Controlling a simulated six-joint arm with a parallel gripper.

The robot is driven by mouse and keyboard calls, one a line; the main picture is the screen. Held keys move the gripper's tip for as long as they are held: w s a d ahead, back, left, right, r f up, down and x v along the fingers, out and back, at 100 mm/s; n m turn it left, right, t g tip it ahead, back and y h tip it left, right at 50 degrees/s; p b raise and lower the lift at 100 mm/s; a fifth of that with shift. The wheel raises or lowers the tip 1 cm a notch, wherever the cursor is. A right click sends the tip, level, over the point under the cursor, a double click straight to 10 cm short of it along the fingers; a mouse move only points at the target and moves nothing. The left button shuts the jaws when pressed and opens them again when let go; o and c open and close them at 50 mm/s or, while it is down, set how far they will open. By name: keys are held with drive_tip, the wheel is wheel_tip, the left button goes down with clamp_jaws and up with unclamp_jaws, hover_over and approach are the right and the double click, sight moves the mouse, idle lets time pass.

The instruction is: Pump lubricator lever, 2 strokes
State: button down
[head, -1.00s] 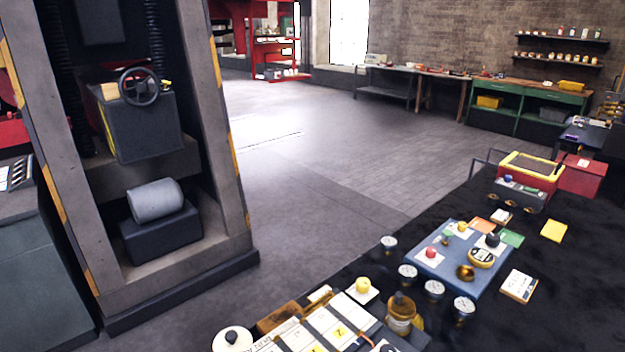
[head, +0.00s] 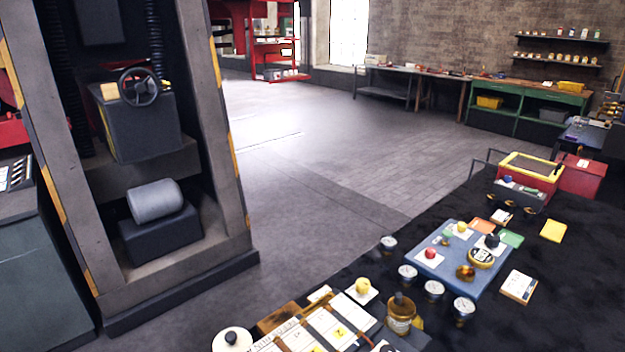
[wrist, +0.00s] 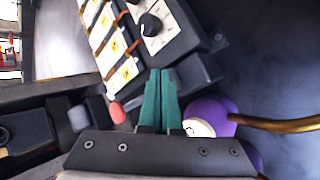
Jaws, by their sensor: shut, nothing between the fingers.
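My gripper (wrist: 160,100) shows in the wrist view with its two teal fingers together and nothing between them. Right of the fingertips is a purple ball (wrist: 212,108) with a curved brass rod (wrist: 275,125) running off to the right. Left of the fingers is a red rounded knob (wrist: 117,112). I cannot tell for sure which of these is the lubricator lever. In the head view a brass and glass jar (head: 400,318), possibly the lubricator, stands at the bottom right of centre. My gripper does not show in the head view.
A panel with a black knob (wrist: 150,25) and yellow-marked cards (wrist: 125,73) lies beyond the fingertips. In the head view a blue tray (head: 440,262), several round gauges and a red toolbox (head: 530,170) share the dark bench. A press-like frame (head: 225,150) stands left; open floor lies between.

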drive_tip(key=shift+s+d+r, duration=0.15)
drive_tip(key=shift+r, duration=0.65)
drive_tip(key=shift+s+d+r, duration=0.15)
drive_tip(key=shift+r, duration=0.7)
drive_tip(key=shift+s+d+r, duration=0.15)
drive_tip(key=shift+r, duration=0.65)
drive_tip(key=shift+r, duration=0.1)
idle(0.6)
drive_tip(key=r, duration=0.3)
drive_tip(key=shift+s+d+r, duration=0.3)
drive_tip(key=shift+r, duration=0.1)
drive_tip(key=shift+w+a+f, duration=0.3)
drive_tip(key=shift+f, duration=1.1)
drive_tip(key=shift+w+a+f, duration=0.3)
drive_tip(key=shift+f, duration=1.15)
drive_tip(key=shift+w+a+f, duration=0.3)
drive_tip(key=shift+f, duration=1.1)
drive_tip(key=shift+f, duration=0.15)
drive_tip(key=shift+a+f, duration=0.1)
drive_tip(key=shift+f, duration=0.15)
